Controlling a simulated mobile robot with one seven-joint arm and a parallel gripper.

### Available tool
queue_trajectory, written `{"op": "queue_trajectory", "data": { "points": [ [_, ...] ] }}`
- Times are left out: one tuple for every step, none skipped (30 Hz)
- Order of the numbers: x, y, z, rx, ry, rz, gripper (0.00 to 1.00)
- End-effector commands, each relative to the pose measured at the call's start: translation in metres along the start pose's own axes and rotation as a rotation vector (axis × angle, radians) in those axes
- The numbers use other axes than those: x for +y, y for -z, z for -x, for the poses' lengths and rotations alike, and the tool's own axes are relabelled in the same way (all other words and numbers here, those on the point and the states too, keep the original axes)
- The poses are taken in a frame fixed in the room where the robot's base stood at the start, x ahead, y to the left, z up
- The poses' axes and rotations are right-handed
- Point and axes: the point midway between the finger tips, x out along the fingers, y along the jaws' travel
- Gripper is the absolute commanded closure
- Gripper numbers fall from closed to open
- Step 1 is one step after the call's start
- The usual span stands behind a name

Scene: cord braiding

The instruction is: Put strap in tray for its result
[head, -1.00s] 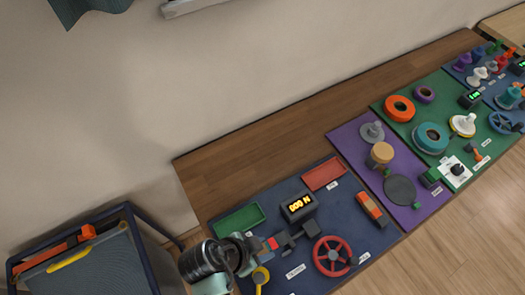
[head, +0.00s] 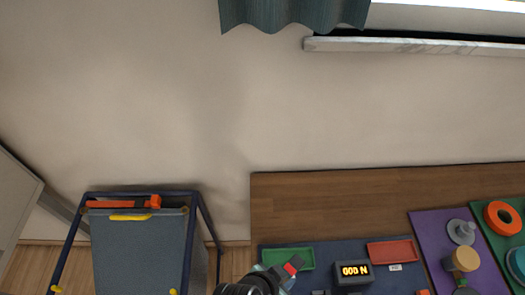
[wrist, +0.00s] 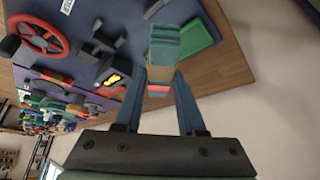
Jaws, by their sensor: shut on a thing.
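My gripper (wrist: 161,80) is shut on the strap (wrist: 164,48), a short banded piece with teal, tan and red parts, seen between the two fingers in the wrist view. In the head view my gripper (head: 281,271) is at the bottom edge, and the strap's red part (head: 291,267) shows beside it, overlapping the front of the green tray (head: 304,257). In the wrist view the green tray (wrist: 202,38) lies beyond and right of the strap. A red tray (head: 390,250) stands further right on the same dark mat. Neither tray shows anything in it.
A force display (head: 353,271) reading 000 N stands between the trays. The wrist view shows a red handwheel (wrist: 36,35) and dark fixtures on the mat. The wooden bench (head: 340,203) behind the trays is clear. A blue-framed cart (head: 140,240) stands left of the bench.

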Motion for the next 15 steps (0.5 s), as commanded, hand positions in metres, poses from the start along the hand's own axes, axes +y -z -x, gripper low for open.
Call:
{"op": "queue_trajectory", "data": {
  "points": [
    [-0.004,0.002,0.002,0.001,0.03,0.048,1.0],
    [-0.007,0.002,0.003,0.002,0.048,0.079,1.0],
    [-0.011,0.003,0.004,0.001,0.072,0.121,1.0],
    [-0.014,0.004,0.005,0.001,0.089,0.151,1.0],
    [-0.017,0.004,0.006,0.002,0.107,0.182,1.0],
    [-0.021,0.006,0.008,0.002,0.131,0.222,1.0],
    [-0.024,0.006,0.009,0.003,0.149,0.253,1.0],
    [-0.026,0.007,0.011,0.003,0.165,0.283,1.0],
    [-0.03,0.008,0.012,0.003,0.188,0.323,1.0],
    [-0.033,0.009,0.014,0.003,0.206,0.352,1.0],
    [-0.035,0.011,0.015,0.003,0.223,0.382,1.0],
    [-0.039,0.012,0.017,0.004,0.245,0.421,1.0],
    [-0.042,0.013,0.019,0.003,0.261,0.451,1.0],
    [-0.044,0.013,0.021,0.003,0.278,0.478,1.0],
    [-0.048,0.015,0.022,0.002,0.297,0.513,1.0]
  ]
}}
